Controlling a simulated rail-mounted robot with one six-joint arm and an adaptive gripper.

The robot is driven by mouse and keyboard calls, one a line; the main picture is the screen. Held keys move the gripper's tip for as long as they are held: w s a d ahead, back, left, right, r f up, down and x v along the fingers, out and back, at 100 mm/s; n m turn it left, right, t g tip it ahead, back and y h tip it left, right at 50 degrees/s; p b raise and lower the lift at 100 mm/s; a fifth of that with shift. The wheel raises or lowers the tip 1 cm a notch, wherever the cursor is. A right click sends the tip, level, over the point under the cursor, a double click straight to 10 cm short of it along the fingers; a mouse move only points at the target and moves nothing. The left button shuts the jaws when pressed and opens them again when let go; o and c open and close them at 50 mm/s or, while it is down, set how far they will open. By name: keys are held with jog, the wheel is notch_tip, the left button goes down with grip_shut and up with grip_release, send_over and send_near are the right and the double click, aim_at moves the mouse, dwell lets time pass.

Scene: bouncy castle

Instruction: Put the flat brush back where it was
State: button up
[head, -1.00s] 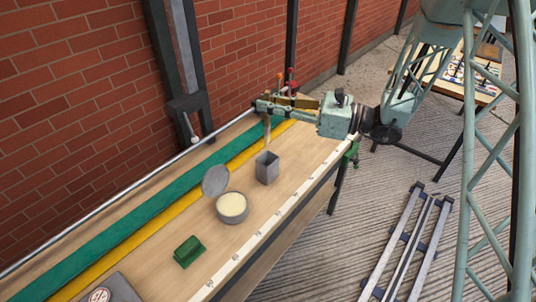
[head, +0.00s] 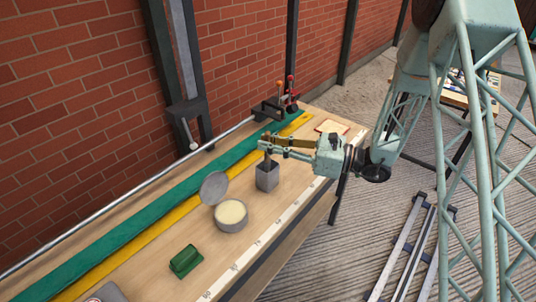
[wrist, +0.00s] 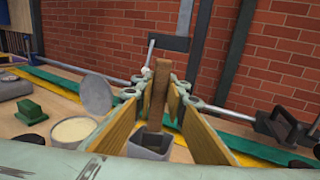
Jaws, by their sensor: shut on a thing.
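The flat brush, with a brown wooden handle, is upright between the jaws of my gripper (head: 262,146). Its handle (wrist: 159,88) shows between the finger pads in the wrist view. The grey square pot (head: 267,179) stands on the bench directly below my gripper, and it also shows in the wrist view (wrist: 150,143). The lower, darker end of the brush (head: 268,161) is at the mouth of the pot and seems to be partly inside it. The pot's inside is mostly hidden. My gripper is shut on the brush handle.
An open round tin (head: 231,217) of pale paste with its lid up stands left of the pot. A green block (head: 186,260) lies further left. Clamps (head: 290,95) and a pale board (head: 331,127) are at the bench's far end. The brick wall (head: 80,110) runs behind.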

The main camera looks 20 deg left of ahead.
aim_at(268, 153)
dwell(0.3)
jog(key=shift+f+b, duration=0.45)
jog(key=shift+f, duration=1.65)
jog(key=o, duration=0.8)
jog(key=shift+o, duration=0.2)
jog(key=shift+r, duration=0.2)
jog(key=d+p, duration=0.1)
jog(key=d, duration=1.1)
jog(key=shift+p, duration=0.4)
jog(key=shift+s, duration=0.2)
